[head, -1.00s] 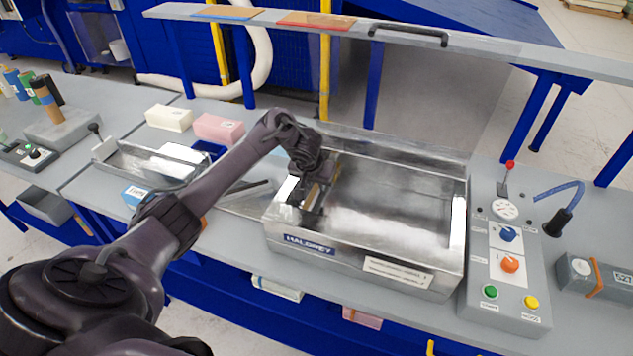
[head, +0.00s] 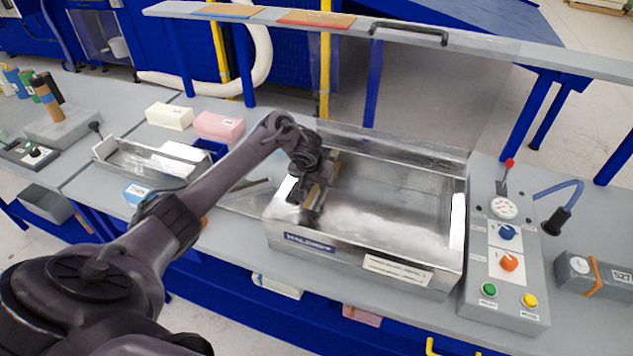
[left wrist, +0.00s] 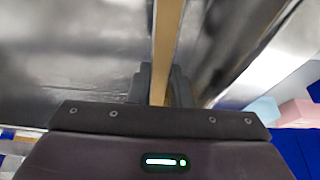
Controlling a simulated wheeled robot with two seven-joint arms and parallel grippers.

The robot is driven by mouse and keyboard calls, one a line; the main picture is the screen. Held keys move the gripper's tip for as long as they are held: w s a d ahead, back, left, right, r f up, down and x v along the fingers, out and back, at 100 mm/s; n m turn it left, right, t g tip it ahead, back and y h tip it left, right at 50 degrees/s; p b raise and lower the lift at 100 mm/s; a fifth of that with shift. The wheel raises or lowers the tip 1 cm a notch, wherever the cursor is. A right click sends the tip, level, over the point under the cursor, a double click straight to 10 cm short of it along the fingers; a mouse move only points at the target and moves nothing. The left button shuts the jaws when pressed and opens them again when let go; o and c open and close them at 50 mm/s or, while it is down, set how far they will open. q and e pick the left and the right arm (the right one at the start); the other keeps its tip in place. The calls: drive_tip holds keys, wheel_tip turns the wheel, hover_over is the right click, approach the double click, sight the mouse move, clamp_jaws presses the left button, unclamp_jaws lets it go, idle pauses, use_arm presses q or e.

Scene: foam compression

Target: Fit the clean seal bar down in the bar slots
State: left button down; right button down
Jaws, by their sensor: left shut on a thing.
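My left gripper (head: 314,184) reaches into the left end of the open metal chamber (head: 395,200). It is shut on the seal bar (head: 330,169), a narrow bar with a tan strip along its top, lying near the chamber's left wall. In the left wrist view the bar (left wrist: 166,48) runs away from me between the two dark fingers (left wrist: 161,84). The gripper hides part of the bar. The bar slots are not clearly visible, so I cannot tell whether the bar is seated in them. My right gripper is not in view.
The clear lid with its dark handle (head: 408,34) stands raised behind the chamber. A control panel (head: 507,250) with knobs and buttons stands to the right. A metal tray (head: 150,160), a white block (head: 169,116) and a pink block (head: 219,126) are to the left.

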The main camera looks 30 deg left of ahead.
sight(315, 190)
use_arm(q)
drive_tip(key=shift+f, duration=0.8)
drive_tip(key=c, duration=1.3)
unclamp_jaws()
drive_tip(key=shift+o, duration=0.2)
drive_tip(key=p+v, duration=0.3)
drive_tip(key=shift+w+p, duration=0.2)
drive_tip(key=shift+p, duration=0.1)
drive_tip(key=shift+p+v, duration=0.8)
drive_tip(key=shift+v, duration=0.4)
drive_tip(key=shift+w+v, duration=0.15)
drive_tip(key=shift+v, duration=1)
drive_tip(key=shift+w+v, duration=0.15)
drive_tip(key=shift+v, duration=0.95)
drive_tip(key=shift+a+r, duration=0.1)
drive_tip(key=shift+r, duration=0.05)
drive_tip(key=shift+s, duration=0.15)
